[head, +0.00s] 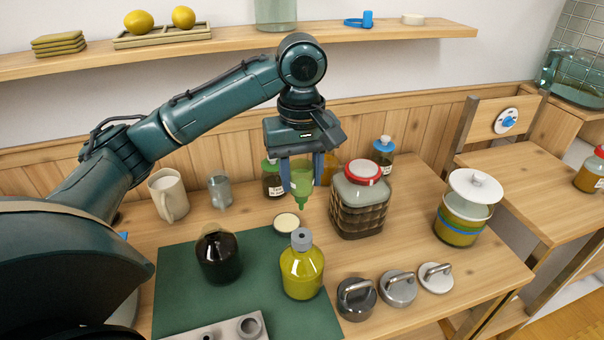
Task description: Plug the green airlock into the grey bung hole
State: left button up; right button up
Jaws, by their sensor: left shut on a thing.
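My left gripper (302,184) points down and is shut on the green airlock (301,178), a translucent green piece with a narrow tip at its lower end. The airlock hangs upright in the air between the two blue fingers. Below it in the picture is a yellow-filled jug (302,273) with a grey bung (301,239) in its neck; a small dark hole shows in the bung's top. The airlock's tip appears above the bung and apart from it. My right gripper is not in view.
A dark jug (218,258) stands left on the green mat (175,285). A grey block with round holes (215,331) lies at the front. A small round dish (287,223), a red-lidded jar (360,205) and several weights (397,287) stand nearby. A shelf (220,46) runs behind.

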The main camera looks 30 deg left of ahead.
aim_at(302, 194)
pick_arm(q)
jog(key=shift+f, duration=0.1)
jog(key=shift+f, duration=3.05)
jog(key=shift+f, duration=1.45)
jog(key=o, duration=1.5)
jog(key=shift+r, duration=0.1)
jog(key=shift+r, duration=2.2)
